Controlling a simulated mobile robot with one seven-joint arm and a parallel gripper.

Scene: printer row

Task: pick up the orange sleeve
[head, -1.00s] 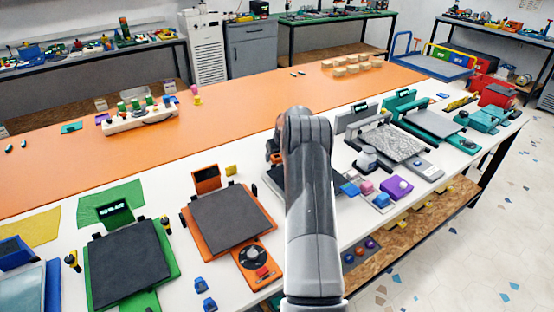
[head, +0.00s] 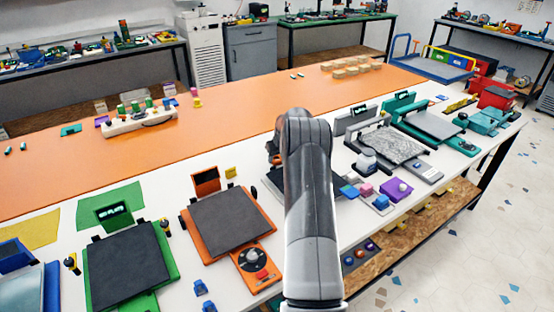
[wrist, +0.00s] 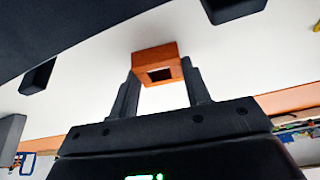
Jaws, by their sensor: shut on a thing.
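The orange sleeve (wrist: 155,61) is a short square-sided block with a dark rectangular opening, seen in the wrist view. My gripper (wrist: 159,72) has one dark finger on each side of it and is shut on it. The sleeve sits between the fingertips, against a pale surface behind it. In the head view my grey arm stands in front of the bench and hides the gripper. I cannot make out the sleeve for sure there.
The white bench holds an orange printer (head: 228,221), a green printer (head: 124,266) and a grey one (head: 394,144). Purple (head: 397,191) and blue small blocks lie right of my arm. The orange mat (head: 230,131) behind is mostly clear.

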